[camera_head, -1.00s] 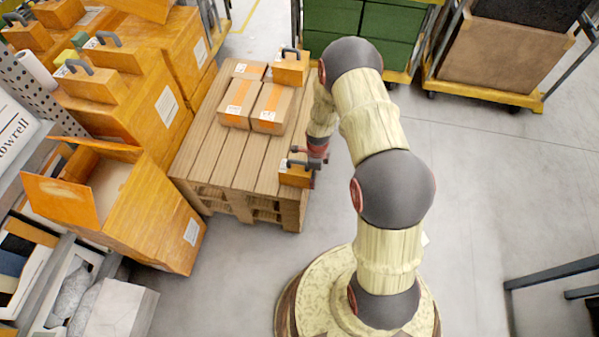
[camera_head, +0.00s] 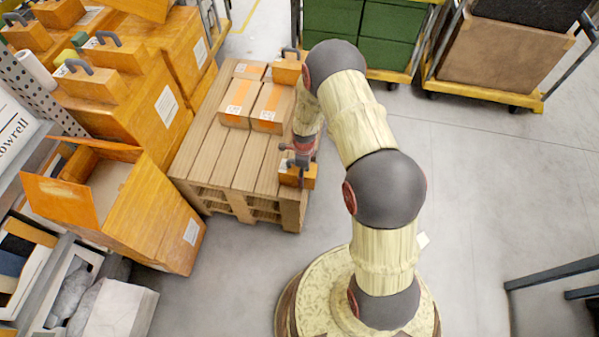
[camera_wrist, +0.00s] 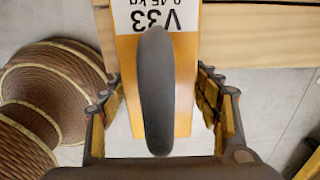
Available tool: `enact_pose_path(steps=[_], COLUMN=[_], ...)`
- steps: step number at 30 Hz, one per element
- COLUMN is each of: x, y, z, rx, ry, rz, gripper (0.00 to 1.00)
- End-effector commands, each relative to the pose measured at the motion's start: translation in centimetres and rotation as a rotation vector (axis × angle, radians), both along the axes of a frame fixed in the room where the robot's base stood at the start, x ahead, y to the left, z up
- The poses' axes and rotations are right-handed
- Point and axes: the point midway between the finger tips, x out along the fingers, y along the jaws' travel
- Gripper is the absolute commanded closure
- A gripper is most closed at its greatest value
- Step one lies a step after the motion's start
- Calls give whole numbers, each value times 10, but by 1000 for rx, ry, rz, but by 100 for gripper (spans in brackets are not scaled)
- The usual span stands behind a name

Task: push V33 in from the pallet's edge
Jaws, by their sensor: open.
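V33 is a small orange box (camera_head: 309,177) with a dark handle, at the near right corner of the wooden pallet (camera_head: 222,165). In the wrist view, V33 (camera_wrist: 183,70) shows its upside-down label, and its handle (camera_wrist: 157,90) runs down the middle. V33 reaches past the pallet's edge over the grey floor there. My gripper (camera_head: 299,167) is above V33 and hides part of it in the head view. In the wrist view, my gripper's fingers (camera_wrist: 160,118) are open, one on each side of V33 and its handle. I cannot tell whether they touch it.
Brown cartons (camera_head: 255,103) and another handled orange box (camera_head: 287,70) stand at the pallet's far end. The pallet's near left boards are bare. A large open orange box (camera_head: 150,215) stands left of the pallet. Carts with green crates (camera_head: 375,22) are behind.

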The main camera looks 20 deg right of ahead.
Motion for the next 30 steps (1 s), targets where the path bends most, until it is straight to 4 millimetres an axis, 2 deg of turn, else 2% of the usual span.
enact_pose_path(steps=[30], x=[26], y=[38], z=[0], rx=[0], ry=[0], rz=[0], gripper=[38])
